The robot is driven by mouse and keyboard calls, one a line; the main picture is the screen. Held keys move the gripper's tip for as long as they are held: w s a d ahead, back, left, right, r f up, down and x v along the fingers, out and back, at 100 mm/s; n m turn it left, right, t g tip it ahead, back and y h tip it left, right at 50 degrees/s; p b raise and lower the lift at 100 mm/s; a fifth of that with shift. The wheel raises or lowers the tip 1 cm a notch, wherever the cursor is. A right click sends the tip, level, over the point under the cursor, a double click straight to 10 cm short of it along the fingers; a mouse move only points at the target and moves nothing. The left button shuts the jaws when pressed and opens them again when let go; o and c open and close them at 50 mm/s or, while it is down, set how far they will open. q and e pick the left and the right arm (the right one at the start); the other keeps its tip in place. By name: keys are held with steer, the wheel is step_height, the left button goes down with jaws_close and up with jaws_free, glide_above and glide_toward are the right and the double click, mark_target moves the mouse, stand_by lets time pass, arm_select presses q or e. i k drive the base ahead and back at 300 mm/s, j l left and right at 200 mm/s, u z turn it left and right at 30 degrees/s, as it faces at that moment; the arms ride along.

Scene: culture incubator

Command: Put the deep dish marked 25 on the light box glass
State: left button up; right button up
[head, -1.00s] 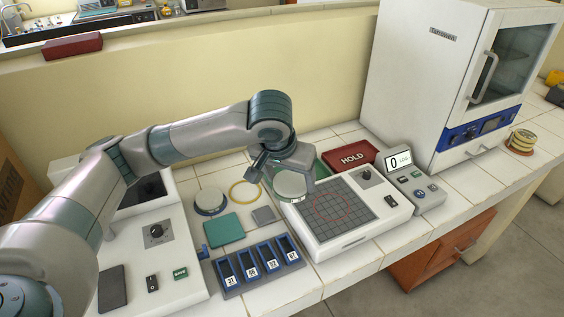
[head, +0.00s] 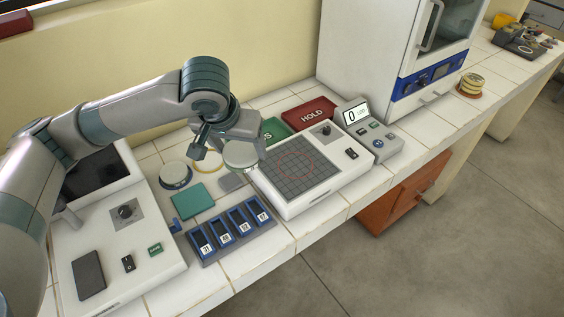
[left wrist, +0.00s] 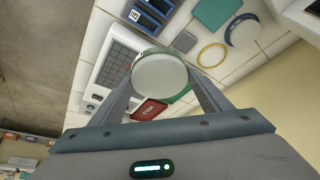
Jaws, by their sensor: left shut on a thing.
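My left gripper (head: 222,146) is shut on a round pale dish (head: 241,155), held in the air beside the left edge of the light box (head: 297,170). In the left wrist view the dish (left wrist: 159,74) sits between the two fingers, seen from its plain whitish face. I cannot read any marking on it. The light box has a dark gridded glass (head: 292,166) with a faint reddish outline, and nothing stands on it. Another round pale dish (head: 175,174) with a dark base rests on the counter to the left. My right gripper is not in view.
A rack with blue slots and number labels (head: 229,230) lies in front. A teal square (head: 192,201) and a yellow ring (head: 208,162) lie nearby. A red HOLD tray (head: 309,113), a green tray (head: 273,131) and a counter device (head: 370,132) stand behind. The incubator (head: 361,48) is at the back.

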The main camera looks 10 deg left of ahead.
mark_target(295, 164)
steer(key=i+l+u, duration=0.1)
steer(key=u, duration=0.85)
steer(key=i+l+u, duration=0.1)
steer(key=l+u, duration=0.9)
steer(key=l, duration=0.25)
steer(key=l+u, duration=0.1)
steer(key=l, duration=0.7)
steer(key=k+l+u, duration=0.1)
steer(key=l, duration=1.45)
steer(key=k+u, duration=0.05)
